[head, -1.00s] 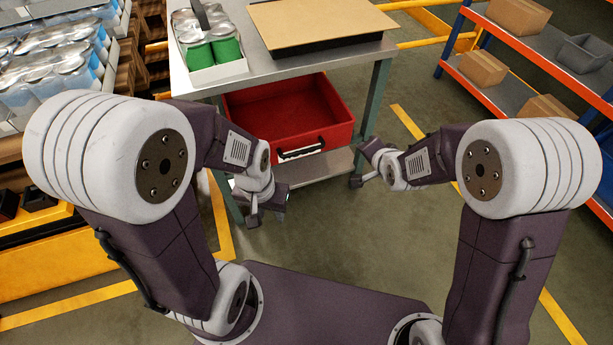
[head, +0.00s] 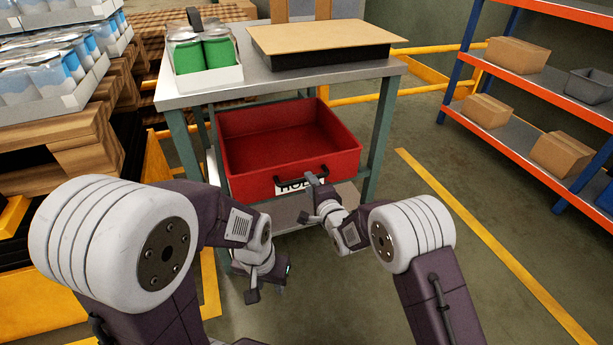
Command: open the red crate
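My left gripper (head: 268,285) is open and empty, low in front of the table and below the crate.
The table (head: 220,92) carries a tray of green cans (head: 203,55) and a flat brown board (head: 325,38). Pallets with canned goods (head: 60,75) stand at left. An orange shelf with boxes (head: 485,110) stands at right. The floor between is clear.

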